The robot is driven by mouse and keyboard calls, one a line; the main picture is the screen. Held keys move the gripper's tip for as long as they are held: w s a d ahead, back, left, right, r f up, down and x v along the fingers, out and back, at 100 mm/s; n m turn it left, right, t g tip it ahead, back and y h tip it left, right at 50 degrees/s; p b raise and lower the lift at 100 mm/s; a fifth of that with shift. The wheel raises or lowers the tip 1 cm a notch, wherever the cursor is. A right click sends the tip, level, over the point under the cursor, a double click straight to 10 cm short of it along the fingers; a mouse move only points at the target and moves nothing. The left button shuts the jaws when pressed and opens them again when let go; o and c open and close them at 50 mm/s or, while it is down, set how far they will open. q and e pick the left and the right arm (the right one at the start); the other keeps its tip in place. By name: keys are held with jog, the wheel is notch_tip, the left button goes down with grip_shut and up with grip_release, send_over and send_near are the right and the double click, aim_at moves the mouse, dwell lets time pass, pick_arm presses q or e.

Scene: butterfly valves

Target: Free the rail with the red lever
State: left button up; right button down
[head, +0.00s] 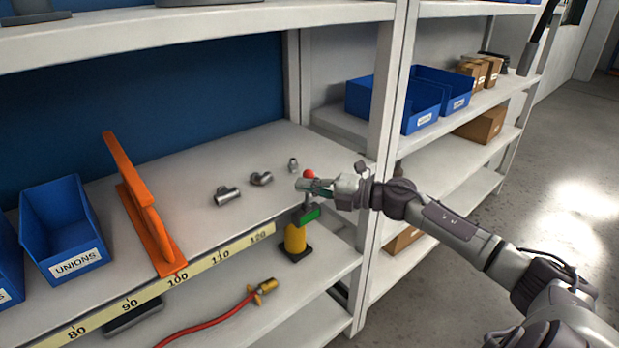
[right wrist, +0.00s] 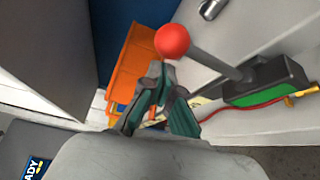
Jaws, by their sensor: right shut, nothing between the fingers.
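The red lever has a red ball knob (head: 309,174) on a grey rod. In the right wrist view the knob (right wrist: 173,41) is just beyond my fingertips, and the rod runs right to a dark grey block (right wrist: 266,82) with a green face. In the head view the green face (head: 309,215) hangs at the shelf's front edge. My right gripper (head: 301,185) is shut and empty, close beside the knob; its fingers (right wrist: 164,76) also show in the right wrist view. I cannot tell whether they touch the lever. The yellow scale rail (head: 200,267) runs along the shelf edge. My left gripper is out of view.
An orange upright bracket (head: 152,225) stands on the shelf near mark 100. A blue UNIONS bin (head: 62,228) is at left. A yellow object (head: 295,238) and a red hose (head: 215,322) are below. A shelf post (head: 384,100) rises near my right gripper.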

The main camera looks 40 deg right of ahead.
jog(key=shift+d, duration=0.5)
jog(key=shift+w, duration=0.1)
jog(key=d+m+t+b, duration=0.1)
jog(key=d+m+b, duration=0.1)
jog(key=m+b, duration=0.1)
jog(key=shift+d+t+y, duration=0.35)
jog(key=shift+t+y, duration=0.05)
